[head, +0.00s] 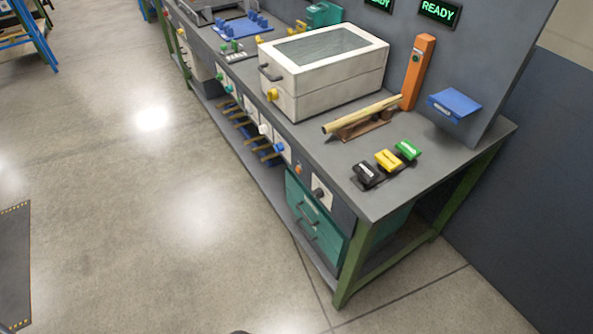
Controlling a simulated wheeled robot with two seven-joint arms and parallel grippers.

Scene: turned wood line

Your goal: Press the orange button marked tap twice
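A small orange knob or button (298,169) sits on the front face of the grey workbench (330,185), right of a blue knob (280,147) and left of a dark knob on a white plate (320,193). It is too small for me to read any marking on it. No lettering "tap" can be read anywhere. Neither of my grippers shows in the head view.
Teal drawers (315,220) are below. The floor (150,200) in front is clear.

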